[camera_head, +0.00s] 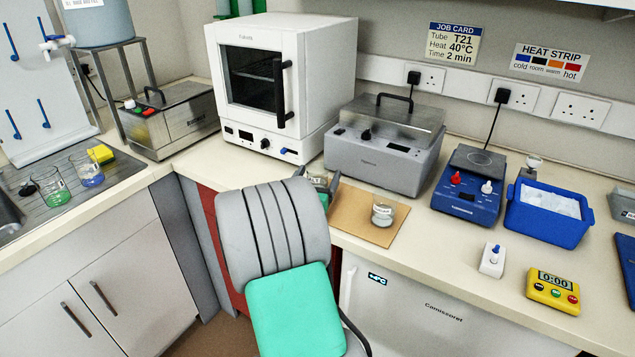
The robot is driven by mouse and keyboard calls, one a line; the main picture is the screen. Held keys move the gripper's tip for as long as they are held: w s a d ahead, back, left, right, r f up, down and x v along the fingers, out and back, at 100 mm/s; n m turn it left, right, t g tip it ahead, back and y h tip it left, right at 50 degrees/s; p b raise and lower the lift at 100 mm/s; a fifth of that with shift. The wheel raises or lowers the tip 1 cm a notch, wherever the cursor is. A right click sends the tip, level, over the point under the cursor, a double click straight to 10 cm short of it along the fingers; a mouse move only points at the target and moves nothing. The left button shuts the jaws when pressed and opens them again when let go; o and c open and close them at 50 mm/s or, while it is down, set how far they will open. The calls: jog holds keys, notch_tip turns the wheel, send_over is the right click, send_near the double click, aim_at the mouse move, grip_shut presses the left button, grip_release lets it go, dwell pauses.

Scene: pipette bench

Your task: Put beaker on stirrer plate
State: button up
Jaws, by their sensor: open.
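A small clear glass beaker (382,215) with a whitish label stands upright on a brown mat (364,234) on the bench. A second glass vessel (318,179), partly hidden by my arm, shows at the mat's left end. My gripper (317,180) is open, its dark fingertips appearing on either side of that second vessel. I cannot tell whether they touch it. The blue stirrer plate (466,202), with a red knob, a white knob and a round mark on its dark top, stands right of the mat. Its top is empty.
A grey lidded bath (380,158) stands behind the mat, and a white oven (262,128) is left of it. A blue ice tub (545,222) stands right of the stirrer. A yellow timer (553,291) and small white device (492,261) sit in front. Beakers (52,194) stand by the sink.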

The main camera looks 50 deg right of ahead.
aim_at(321, 171)
jog(key=x, duration=0.3)
jog(key=shift+c, duration=0.3)
jog(key=c, duration=1.3)
jog(key=shift+r, duration=0.1)
jog(key=c, duration=0.3)
